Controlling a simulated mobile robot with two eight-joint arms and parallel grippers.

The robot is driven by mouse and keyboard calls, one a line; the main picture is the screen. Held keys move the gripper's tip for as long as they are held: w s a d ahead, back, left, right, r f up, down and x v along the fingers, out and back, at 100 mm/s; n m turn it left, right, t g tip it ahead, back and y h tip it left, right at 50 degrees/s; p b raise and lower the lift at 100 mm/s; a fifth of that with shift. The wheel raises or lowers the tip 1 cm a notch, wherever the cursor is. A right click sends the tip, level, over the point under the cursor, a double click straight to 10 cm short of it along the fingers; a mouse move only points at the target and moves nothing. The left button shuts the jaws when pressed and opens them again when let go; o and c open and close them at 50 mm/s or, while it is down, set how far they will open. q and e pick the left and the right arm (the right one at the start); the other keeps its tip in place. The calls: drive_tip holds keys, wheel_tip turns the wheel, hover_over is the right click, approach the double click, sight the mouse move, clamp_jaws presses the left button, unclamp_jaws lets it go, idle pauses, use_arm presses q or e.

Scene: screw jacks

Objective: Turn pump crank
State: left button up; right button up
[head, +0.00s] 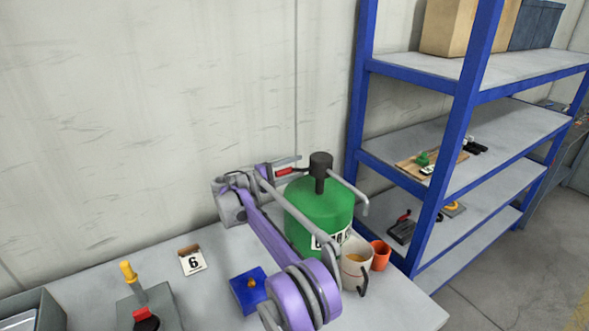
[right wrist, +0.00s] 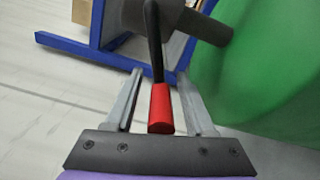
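The pump is a black head (head: 320,165) on top of a green drum (head: 310,208), with a grey spout (head: 350,190) reaching out to the right. Its crank has a red grip (head: 286,171) on the left side of the head. My right gripper (head: 291,166) is at this grip. In the right wrist view the red grip (right wrist: 161,108) and its black rod (right wrist: 154,45) lie between the two open fingers, with a visible gap on each side. The green drum (right wrist: 270,75) fills the right of that view. My left gripper is out of view.
A cream mug (head: 355,268) and an orange cup (head: 381,256) stand right of the drum. A blue shelf rack (head: 452,150) stands at right.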

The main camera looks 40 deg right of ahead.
drive_tip(key=shift+a, duration=0.1)
drive_tip(key=w+a, duration=0.1)
drive_tip(key=a, duration=0.9)
drive_tip(key=shift+a+b, duration=0.3)
drive_tip(key=shift+b, duration=0.1)
